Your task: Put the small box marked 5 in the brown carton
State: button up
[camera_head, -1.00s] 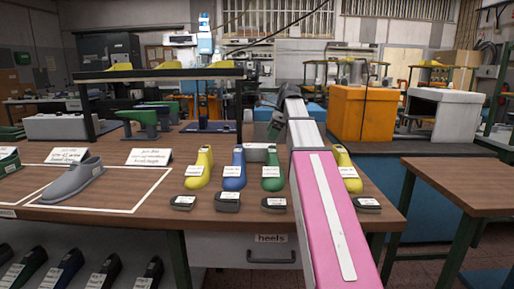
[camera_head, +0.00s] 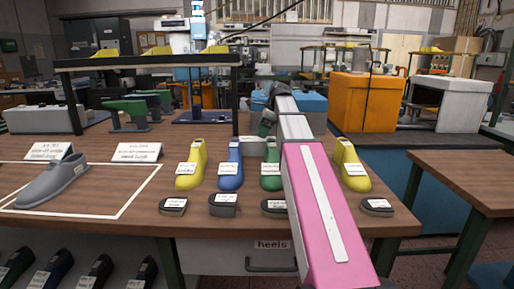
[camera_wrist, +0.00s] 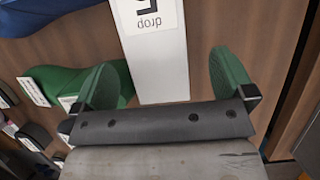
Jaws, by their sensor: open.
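In the wrist view a pale small box (camera_wrist: 158,65) carries a white label with a 5 and the word "drop", upside down. My gripper (camera_wrist: 166,78) is open, its green finger pads on either side of the box with gaps visible.
Yellow (camera_head: 192,165), blue (camera_head: 230,167) and green (camera_head: 269,176) lasts stand close on the bench (camera_head: 140,228), another yellow last (camera_head: 351,166) right of my arm. Dark heel pieces lie in front. A raised black shelf (camera_head: 150,65) stands at left.

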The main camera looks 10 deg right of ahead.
aim_at(258, 139)
jog(key=x, duration=0.5)
jog(key=shift+s+a+f, duration=0.2)
jog(key=shift+a, duration=0.15)
jog(key=c, duration=1.1)
jog(key=shift+r, duration=0.15)
